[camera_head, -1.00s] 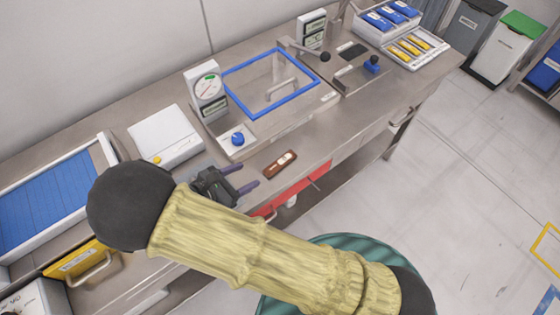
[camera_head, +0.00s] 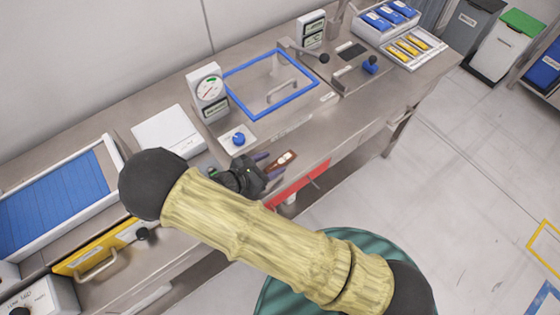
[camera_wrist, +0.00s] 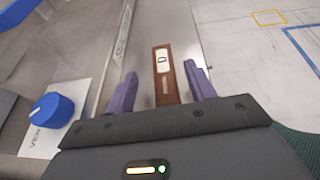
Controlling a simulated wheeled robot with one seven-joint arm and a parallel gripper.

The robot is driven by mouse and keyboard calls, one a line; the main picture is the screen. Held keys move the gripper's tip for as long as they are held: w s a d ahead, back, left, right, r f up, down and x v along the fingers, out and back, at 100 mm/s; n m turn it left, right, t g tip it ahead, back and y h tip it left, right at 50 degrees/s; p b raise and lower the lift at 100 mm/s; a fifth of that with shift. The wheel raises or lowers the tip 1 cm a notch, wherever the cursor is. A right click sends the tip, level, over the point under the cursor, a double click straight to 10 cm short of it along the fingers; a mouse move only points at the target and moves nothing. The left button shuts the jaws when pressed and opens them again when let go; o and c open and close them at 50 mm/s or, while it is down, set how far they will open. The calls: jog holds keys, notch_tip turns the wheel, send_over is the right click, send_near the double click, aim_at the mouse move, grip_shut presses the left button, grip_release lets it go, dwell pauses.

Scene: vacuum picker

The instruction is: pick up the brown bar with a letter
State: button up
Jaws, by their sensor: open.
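The brown bar (camera_head: 282,160) lies flat on the steel bench near its front edge. In the wrist view the brown bar (camera_wrist: 163,85) shows a white label with a dark letter, which looks like a D. My gripper (camera_head: 265,166) is open at the near-left end of the bar. In the wrist view my gripper (camera_wrist: 159,88) has its two purple fingers apart, one on each side of the bar's near part. The far part of the bar extends beyond the fingertips. I cannot tell the height of the fingers above the bench.
A blue knob (camera_head: 238,139) on a white plate stands left of the bar. Behind are a dial gauge (camera_head: 208,90) and a blue-framed clear lid (camera_head: 270,83). A red drawer front (camera_head: 298,186) is below the bench edge. The bench right of the bar is clear.

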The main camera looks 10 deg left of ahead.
aim_at(286, 157)
jog(key=p+x, duration=0.2)
jog(key=x, duration=0.2)
jog(key=shift+w+d, duration=0.15)
jog(key=shift+d, duration=0.15)
jog(key=shift+w+f, duration=0.15)
jog(key=c, duration=1.1)
